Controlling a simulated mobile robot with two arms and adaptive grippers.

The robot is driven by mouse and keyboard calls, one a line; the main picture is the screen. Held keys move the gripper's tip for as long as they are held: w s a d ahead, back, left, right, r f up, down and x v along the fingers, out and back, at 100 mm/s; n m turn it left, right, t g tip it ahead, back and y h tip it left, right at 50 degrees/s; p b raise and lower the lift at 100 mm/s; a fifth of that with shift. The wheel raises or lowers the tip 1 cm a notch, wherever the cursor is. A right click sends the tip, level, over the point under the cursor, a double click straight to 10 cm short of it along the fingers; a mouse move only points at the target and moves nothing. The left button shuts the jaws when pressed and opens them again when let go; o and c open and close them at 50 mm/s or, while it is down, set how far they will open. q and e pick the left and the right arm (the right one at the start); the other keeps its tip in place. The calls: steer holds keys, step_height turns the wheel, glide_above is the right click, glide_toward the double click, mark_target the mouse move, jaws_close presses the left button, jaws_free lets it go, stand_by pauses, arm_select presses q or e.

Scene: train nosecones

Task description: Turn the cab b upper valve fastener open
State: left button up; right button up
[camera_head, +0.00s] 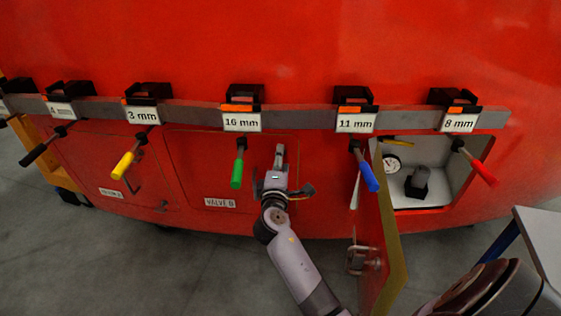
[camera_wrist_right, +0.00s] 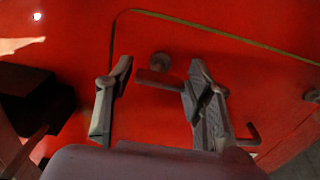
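The closed valve B panel in the red cab wall carries a white label "VALVE B" (camera_head: 219,202). My right gripper (camera_head: 280,172) is raised against the right part of this panel and hides the fastener there in the head view. In the right wrist view, the upper fastener shows as a grey round knob (camera_wrist_right: 160,61) with a short bar handle (camera_wrist_right: 155,79). The open fingers stand on either side of it, and the bar's right end meets or overlaps the right finger; contact cannot be told. A second grey handle (camera_wrist_right: 251,134) shows at lower right. My left gripper is not in view.
A rail (camera_head: 300,117) above holds several labelled tools, including the green-handled 16 mm (camera_head: 237,170) and blue-handled 11 mm (camera_head: 368,174). At right, an open door (camera_head: 388,240) juts out beside a compartment with a gauge (camera_head: 392,164). A table (camera_head: 543,235) stands far right.

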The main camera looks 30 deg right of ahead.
steer(key=shift+o, duration=1)
steer(key=v, duration=1.2)
steer(key=shift+d, duration=0.1)
